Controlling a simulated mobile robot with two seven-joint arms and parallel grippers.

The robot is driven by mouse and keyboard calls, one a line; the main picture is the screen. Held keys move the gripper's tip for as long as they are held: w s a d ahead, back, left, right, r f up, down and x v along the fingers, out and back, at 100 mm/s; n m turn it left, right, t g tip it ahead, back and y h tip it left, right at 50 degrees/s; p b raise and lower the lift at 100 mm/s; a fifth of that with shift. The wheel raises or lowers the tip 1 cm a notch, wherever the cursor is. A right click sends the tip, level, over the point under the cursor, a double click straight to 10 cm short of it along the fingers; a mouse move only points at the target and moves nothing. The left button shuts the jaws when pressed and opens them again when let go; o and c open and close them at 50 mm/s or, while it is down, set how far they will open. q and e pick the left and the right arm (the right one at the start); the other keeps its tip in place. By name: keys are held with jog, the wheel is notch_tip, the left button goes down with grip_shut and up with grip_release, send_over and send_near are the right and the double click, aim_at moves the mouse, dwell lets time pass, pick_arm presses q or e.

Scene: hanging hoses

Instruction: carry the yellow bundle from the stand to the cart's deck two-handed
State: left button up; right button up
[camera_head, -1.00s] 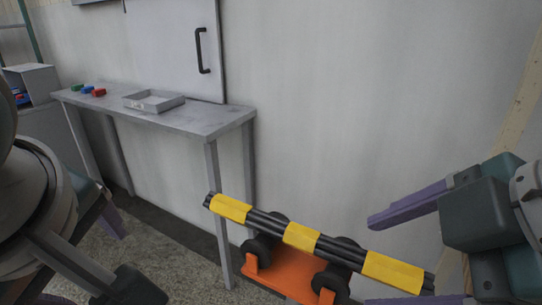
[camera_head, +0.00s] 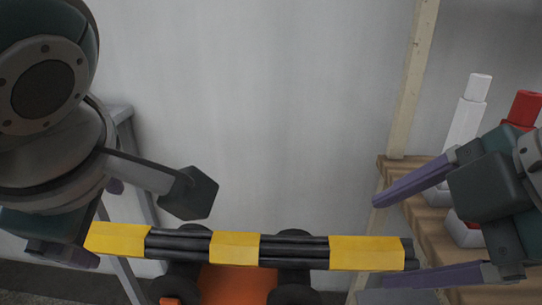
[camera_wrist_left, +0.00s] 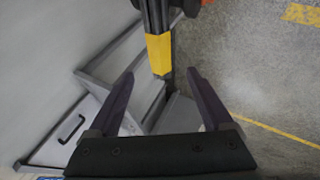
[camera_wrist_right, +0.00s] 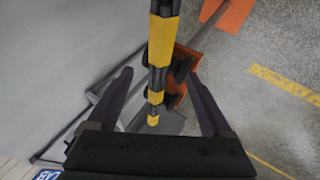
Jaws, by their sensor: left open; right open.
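The yellow bundle (camera_head: 235,248), dark rods with yellow bands, lies level across dark round supports on an orange stand (camera_head: 238,285). My left gripper (camera_wrist_left: 160,74) is open; in the left wrist view the bundle's end (camera_wrist_left: 159,54) appears between and beyond its fingertips. In the head view my left arm partly hides that gripper, by the bundle's left end. My right gripper (camera_head: 381,240) is open, with one finger above and one below the bundle's right end in the picture. In the right wrist view the bundle (camera_wrist_right: 160,52) runs between its fingers; depth is unclear. I cannot identify the cart.
A pale wall stands behind. A wooden shelf (camera_head: 400,162) at the right holds a white bottle-like object (camera_head: 467,115) and a red one (camera_head: 524,108). Yellow floor lines (camera_wrist_right: 290,88) show.

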aim_at(346, 249)
pick_arm(q)
jog(key=x, duration=0.9)
jog(key=shift+w+a+f, duration=0.1)
jog(key=shift+a+f, duration=0.05)
pick_arm(e)
jog(key=x, duration=0.9)
jog(key=shift+a+f, duration=0.15)
pick_arm(q)
grip_shut()
pick_arm(e)
grip_shut()
jog(key=shift+w, duration=0.1)
